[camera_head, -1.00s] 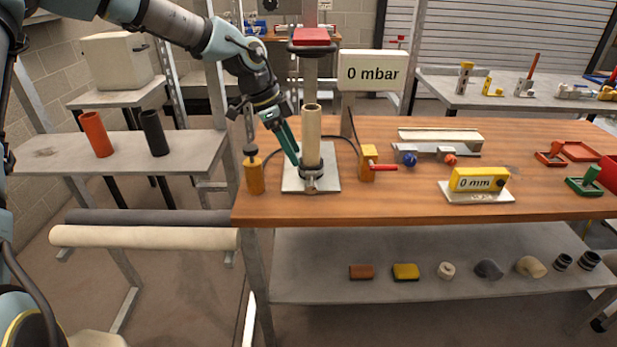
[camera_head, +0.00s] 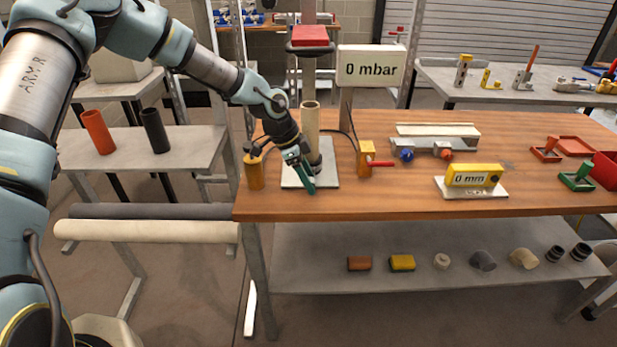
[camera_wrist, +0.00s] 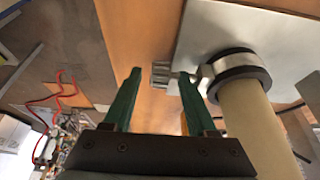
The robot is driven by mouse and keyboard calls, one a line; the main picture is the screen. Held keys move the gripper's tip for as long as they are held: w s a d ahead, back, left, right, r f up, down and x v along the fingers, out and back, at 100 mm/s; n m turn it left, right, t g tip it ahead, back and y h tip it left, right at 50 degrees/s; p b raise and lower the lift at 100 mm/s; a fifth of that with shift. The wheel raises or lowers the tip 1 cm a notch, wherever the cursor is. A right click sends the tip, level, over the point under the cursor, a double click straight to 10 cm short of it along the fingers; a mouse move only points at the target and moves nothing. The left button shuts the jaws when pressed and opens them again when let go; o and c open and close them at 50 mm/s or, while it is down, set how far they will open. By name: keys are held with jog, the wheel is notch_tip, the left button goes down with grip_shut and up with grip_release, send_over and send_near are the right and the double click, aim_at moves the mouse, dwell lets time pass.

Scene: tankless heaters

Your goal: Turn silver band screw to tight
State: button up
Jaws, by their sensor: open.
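A tan pipe (camera_head: 312,120) stands upright on a pale metal plate (camera_head: 328,180) on the wooden bench. In the wrist view, a black sleeve with a silver band (camera_wrist: 228,65) goes around the pipe's (camera_wrist: 255,125) lower end. The band's ridged silver screw (camera_wrist: 160,74) sticks out to the left. My gripper (camera_wrist: 160,76) is open, with a green finger on either side of the screw; I cannot tell if either touches it. In the head view my gripper (camera_head: 307,188) is low at the plate's front and hides the screw.
An orange post (camera_head: 254,172) stands left of the plate. An orange valve block with a red lever (camera_head: 372,160) stands to its right. A "0 mbar" display (camera_head: 371,66) stands behind, and a yellow "0 mm" gauge (camera_head: 474,176) farther right. The bench's front strip is clear.

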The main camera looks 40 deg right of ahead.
jog(key=shift+c, duration=0.3)
grip_shut()
jog(key=shift+d, duration=0.1)
dwell(0.4)
jog(key=shift+s+d+t+y+b, duration=0.2)
jog(key=shift+t+y+b, duration=0.6)
jog(key=shift+y+b, duration=0.15)
jog(key=y, duration=0.1)
jog(key=t+b, duration=0.1)
jog(key=t+y+b, duration=0.1)
jog(key=shift+s+d+f+y, duration=0.1)
jog(key=shift+s+d+y, duration=0.15)
jog(key=shift+d+y, duration=0.1)
jog(key=t+y, duration=0.1)
jog(key=t+y+b, duration=0.1)
jog(key=t+y, duration=0.1)
jog(key=shift+s+d+f, duration=0.1)
jog(key=shift+s+f, duration=0.05)
jog(key=shift+f, duration=0.05)
jog(key=shift+f+t+y+b, duration=0.1)
jog(key=shift+t+y+b, duration=0.5)
jog(key=shift+t+y, duration=0.5)
jog(key=shift+y, duration=0.3)
